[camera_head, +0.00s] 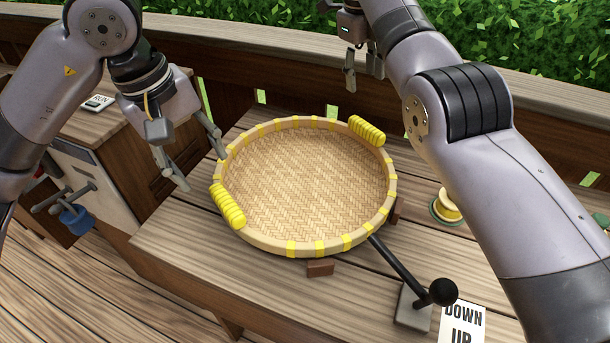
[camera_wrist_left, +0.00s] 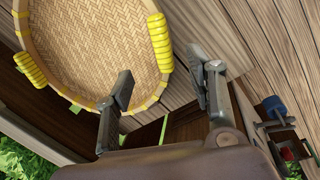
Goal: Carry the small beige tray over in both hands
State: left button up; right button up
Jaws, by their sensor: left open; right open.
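The small beige tray (camera_head: 300,185) is round and woven, with a raised rim and two yellow wrapped handles. It sits level on the wooden bench in the head view. One handle (camera_head: 228,206) is at its left front, the other (camera_head: 367,131) at its back right. My left gripper (camera_head: 198,172) is open and empty just left of the tray, near the left handle. My right gripper (camera_head: 363,72) is open, behind and above the back right handle.
A lever with a black ball knob (camera_head: 443,292) stands at the front right, beside a DOWN/UP sign (camera_head: 463,322). A yellow and green round item (camera_head: 446,207) is right of the tray. A wooden railing and hedge (camera_head: 520,35) run behind. Bare bench (camera_head: 200,240) lies front left.

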aim_at(227, 206)
pick_arm(q)
jog(key=f, duration=0.5)
jog(key=w+d+f, duration=0.1)
jog(key=f, duration=0.4)
jog(key=d+f, duration=0.1)
jog(key=f, duration=0.3)
jog(key=shift+w+d+f, duration=0.15)
jog(key=shift+w+f, duration=0.15)
jog(key=shift+f, duration=0.1)
pick_arm(e)
jog(key=f, duration=0.5)
jog(key=w+d+f, duration=0.1)
jog(key=f, duration=0.3)
jog(key=d+f, duration=0.1)
jog(key=f, duration=0.4)
jog(key=shift+w+d+f, duration=0.1)
jog(key=shift+w+f, duration=0.2)
jog(key=shift+f, duration=0.05)
jog(key=shift+c, duration=0.2)
pick_arm(q)
grip_shut()
pick_arm(e)
grip_shut()
